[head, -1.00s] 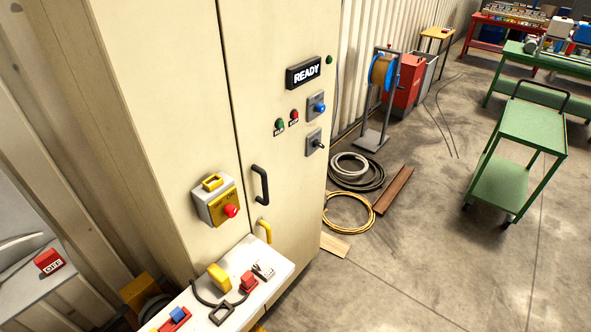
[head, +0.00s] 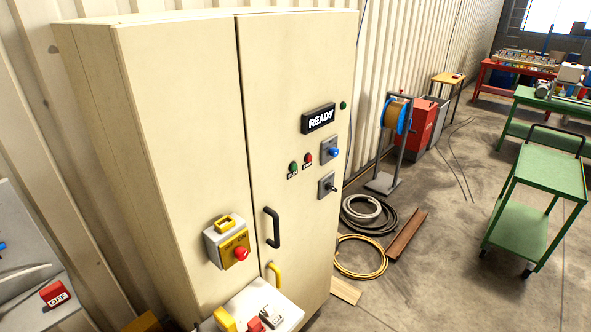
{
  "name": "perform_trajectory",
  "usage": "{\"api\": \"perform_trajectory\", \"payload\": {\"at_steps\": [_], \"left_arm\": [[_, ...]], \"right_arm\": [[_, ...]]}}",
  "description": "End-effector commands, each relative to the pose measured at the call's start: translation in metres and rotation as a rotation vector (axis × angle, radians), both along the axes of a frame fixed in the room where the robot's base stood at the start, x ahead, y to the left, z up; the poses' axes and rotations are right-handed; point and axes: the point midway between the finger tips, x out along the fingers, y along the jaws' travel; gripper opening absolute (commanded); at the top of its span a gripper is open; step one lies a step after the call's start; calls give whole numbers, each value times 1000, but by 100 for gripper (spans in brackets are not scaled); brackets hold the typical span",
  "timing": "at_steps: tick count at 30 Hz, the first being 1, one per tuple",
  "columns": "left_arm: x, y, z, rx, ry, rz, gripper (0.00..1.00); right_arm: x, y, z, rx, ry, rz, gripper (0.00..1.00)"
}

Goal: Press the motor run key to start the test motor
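A tall cream cabinet (head: 185,120) stands at the left of the head view, and its right door carries the controls. A dark display (head: 318,118) reads READY. Below it are a small green button (head: 293,167) and a red button (head: 308,158), each with a small label too blurred to read surely. To their right are a blue knob (head: 334,152) and a black-handled switch (head: 327,186) on grey plates. I cannot tell for sure which control is the motor run key. Neither of my grippers shows.
A yellow isolator box with a red knob (head: 241,253) and door handles (head: 272,228) stick out from the cabinet. A white shelf (head: 287,318) with small items juts out below. Coiled cables (head: 362,257) lie on the floor right of it. A green cart (head: 520,228) stands at right.

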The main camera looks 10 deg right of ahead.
Motion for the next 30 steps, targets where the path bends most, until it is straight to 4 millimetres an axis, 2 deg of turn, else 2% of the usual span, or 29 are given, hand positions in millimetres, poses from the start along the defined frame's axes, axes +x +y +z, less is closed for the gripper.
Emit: {"api": "perform_trajectory", "payload": {"at_steps": [2,20,30], "left_arm": [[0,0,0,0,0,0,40],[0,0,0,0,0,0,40],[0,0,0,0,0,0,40]], "right_arm": [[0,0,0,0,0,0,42],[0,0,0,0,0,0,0],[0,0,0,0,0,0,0]]}}
